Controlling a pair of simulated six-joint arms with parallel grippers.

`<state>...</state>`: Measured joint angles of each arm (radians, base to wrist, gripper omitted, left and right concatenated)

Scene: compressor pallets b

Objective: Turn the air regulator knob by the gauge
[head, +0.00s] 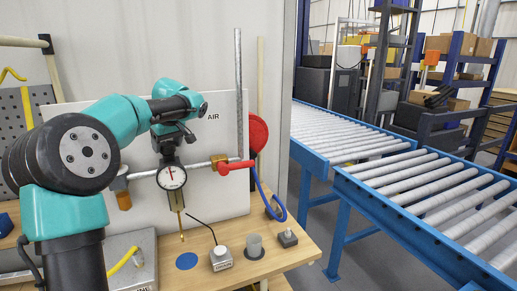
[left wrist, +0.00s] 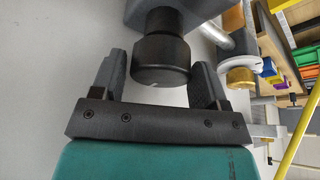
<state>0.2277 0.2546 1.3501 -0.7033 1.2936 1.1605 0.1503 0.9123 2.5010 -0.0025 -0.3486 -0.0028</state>
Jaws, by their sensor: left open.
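The round gauge (head: 172,177) with a white face hangs on the pipe in front of the white AIR panel (head: 225,195). In the head view my left gripper (head: 173,138) is just above the gauge, at the regulator, and largely hides the knob. In the left wrist view the black round regulator knob (left wrist: 162,62) stands between the two open fingers of my left gripper (left wrist: 157,75). A gap shows between the knob and the left finger. The right finger is very close to the knob; I cannot tell whether they touch. My right gripper is not in view.
A red valve handle (head: 237,165) and a red disc (head: 258,133) are right of the gauge, with a blue hose (head: 268,200) below. A roller conveyor (head: 430,190) stands at right.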

